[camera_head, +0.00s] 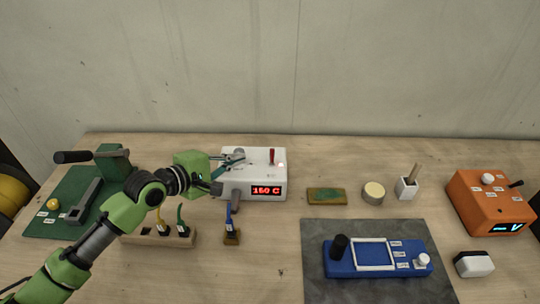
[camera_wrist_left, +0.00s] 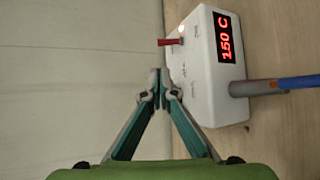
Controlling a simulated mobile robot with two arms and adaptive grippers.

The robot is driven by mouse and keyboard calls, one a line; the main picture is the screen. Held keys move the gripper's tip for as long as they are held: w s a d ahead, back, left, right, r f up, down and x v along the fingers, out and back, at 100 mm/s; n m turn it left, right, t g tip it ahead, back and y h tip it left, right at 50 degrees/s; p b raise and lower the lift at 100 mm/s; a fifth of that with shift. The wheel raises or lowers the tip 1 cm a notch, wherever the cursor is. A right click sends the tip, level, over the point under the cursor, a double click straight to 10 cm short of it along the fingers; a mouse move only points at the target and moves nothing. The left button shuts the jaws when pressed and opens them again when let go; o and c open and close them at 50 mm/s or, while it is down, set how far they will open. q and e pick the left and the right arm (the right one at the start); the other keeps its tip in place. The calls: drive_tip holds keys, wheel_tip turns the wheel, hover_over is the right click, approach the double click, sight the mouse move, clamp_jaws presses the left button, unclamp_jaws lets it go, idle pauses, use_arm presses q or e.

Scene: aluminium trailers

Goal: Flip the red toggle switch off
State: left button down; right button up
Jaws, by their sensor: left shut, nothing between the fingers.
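The red toggle switch (camera_head: 271,156) stands on the top of the white station box (camera_head: 262,173), right of its middle. Its lever looks roughly upright in the head view. In the wrist view the red lever (camera_wrist_left: 170,42) sticks out from the box towards the left. My left gripper (camera_head: 240,156) is shut and empty over the left part of the box. Its closed tips also show in the left wrist view (camera_wrist_left: 160,88), apart from the lever. The red display (camera_head: 266,190) on the front is lit. My right gripper is not in view.
A small lit lamp (camera_head: 281,165) sits beside the switch. A blue-handled iron (camera_head: 231,222) stands in front of the box. A wooden block with several cables (camera_head: 158,237), a green clamp (camera_head: 112,165), a blue device (camera_head: 375,256) and an orange box (camera_head: 487,207) stand around.

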sight(263, 162)
use_arm(q)
drive_tip(key=shift+w+d+f, duration=0.4)
drive_tip(key=shift+w+f, duration=0.15)
drive_tip(key=shift+f, duration=0.15)
drive_tip(key=shift+w+d, duration=0.1)
drive_tip(key=shift+s+a+r, duration=0.2)
drive_tip(key=shift+s+a, duration=0.05)
drive_tip(key=shift+s, duration=0.05)
drive_tip(key=p+x, duration=0.1)
drive_tip(key=x, duration=0.9)
drive_tip(key=shift+w+d, duration=0.1)
drive_tip(key=shift+d, duration=0.05)
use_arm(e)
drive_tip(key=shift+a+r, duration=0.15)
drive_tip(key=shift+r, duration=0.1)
use_arm(q)
drive_tip(key=shift+f, duration=0.1)
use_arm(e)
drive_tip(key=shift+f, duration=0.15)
use_arm(q)
drive_tip(key=shift+t+b, duration=0.3)
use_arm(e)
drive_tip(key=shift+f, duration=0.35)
use_arm(q)
drive_tip(key=shift+s+m+b, duration=0.2)
drive_tip(key=shift+m+b, duration=0.1)
drive_tip(key=shift+b, duration=0.05)
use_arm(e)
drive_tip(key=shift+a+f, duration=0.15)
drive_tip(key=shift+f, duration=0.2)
